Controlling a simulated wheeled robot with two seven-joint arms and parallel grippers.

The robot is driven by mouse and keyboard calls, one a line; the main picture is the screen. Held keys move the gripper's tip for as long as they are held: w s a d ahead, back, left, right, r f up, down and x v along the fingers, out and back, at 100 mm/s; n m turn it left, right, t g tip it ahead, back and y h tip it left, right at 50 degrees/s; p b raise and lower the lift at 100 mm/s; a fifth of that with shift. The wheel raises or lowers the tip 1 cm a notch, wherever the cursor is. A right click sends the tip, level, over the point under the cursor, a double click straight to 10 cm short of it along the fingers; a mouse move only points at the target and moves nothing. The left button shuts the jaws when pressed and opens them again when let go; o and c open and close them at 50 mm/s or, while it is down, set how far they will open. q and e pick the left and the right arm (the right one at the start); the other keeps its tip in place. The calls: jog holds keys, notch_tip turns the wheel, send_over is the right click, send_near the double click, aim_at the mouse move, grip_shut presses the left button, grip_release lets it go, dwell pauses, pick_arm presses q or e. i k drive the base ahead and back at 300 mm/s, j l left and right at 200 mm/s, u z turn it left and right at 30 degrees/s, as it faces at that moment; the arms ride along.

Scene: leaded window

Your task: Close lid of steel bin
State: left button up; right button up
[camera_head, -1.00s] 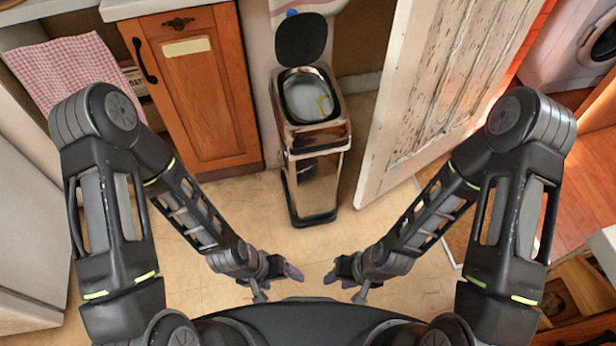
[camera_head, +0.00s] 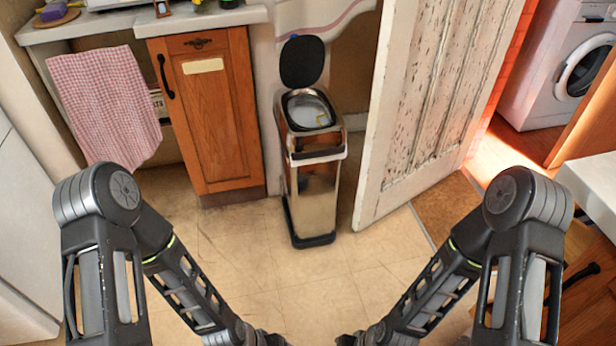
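The steel bin (camera_head: 313,190) stands upright on the floor ahead of me, shiny with a black base. Its dark round-cornered lid (camera_head: 302,61) is raised at the back, so the bin is open. A pale liner with a small yellow mark shows inside. My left gripper (camera_head: 268,341) and my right gripper (camera_head: 352,341) are at the bottom edge of the view, mostly cut off. Both are well short of the bin and touch nothing that I can see. Their fingers are out of frame.
A wooden cabinet (camera_head: 211,115) stands left of the bin, with a checked towel (camera_head: 104,105) farther left. A worn white door (camera_head: 440,95) stands open close on the bin's right. A washing machine (camera_head: 568,75) is at the far right. The tiled floor (camera_head: 245,240) before the bin is clear.

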aim_at(302, 56)
jog(key=i+j+z, duration=0.3)
jog(key=i, duration=0.2)
jog(key=i+z, duration=0.45)
jog(key=i, duration=0.25)
